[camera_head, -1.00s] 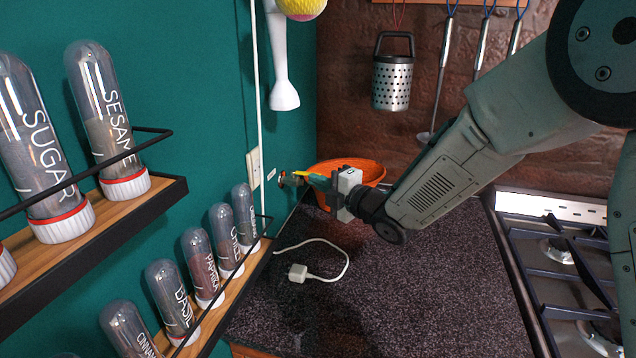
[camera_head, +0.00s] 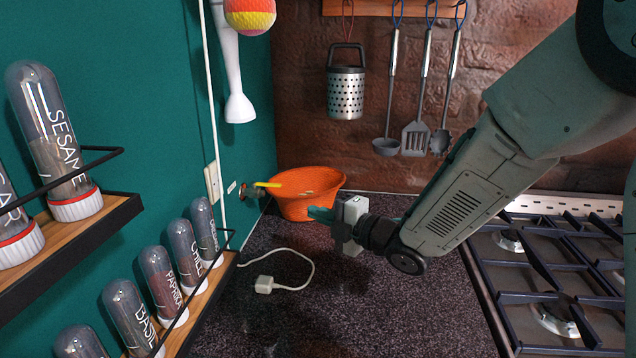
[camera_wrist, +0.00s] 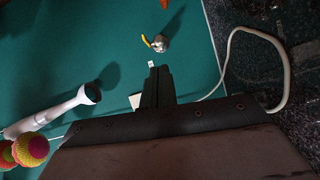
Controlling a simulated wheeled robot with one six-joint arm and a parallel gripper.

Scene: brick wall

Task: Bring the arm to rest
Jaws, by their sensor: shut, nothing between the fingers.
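My gripper (camera_head: 314,214) is in the middle of the head view, above the dark speckled countertop (camera_head: 350,300). Its fingers point left toward the green wall, are closed together and hold nothing. In the wrist view the shut fingers (camera_wrist: 158,78) point at the green wall. A small metal valve with a yellow handle (camera_head: 266,185) is on the green wall, left of the fingertips and apart from them. The valve also shows in the wrist view (camera_wrist: 158,43). My arm reaches in from the upper right.
An orange bowl (camera_head: 305,190) stands behind the gripper in the corner. A white plug (camera_head: 264,284) with cable lies on the counter. Spice racks (camera_head: 125,205) line the left wall. A gas stove (camera_head: 550,285) is at right. A perforated metal canister (camera_head: 346,92) and utensils hang on the brick wall.

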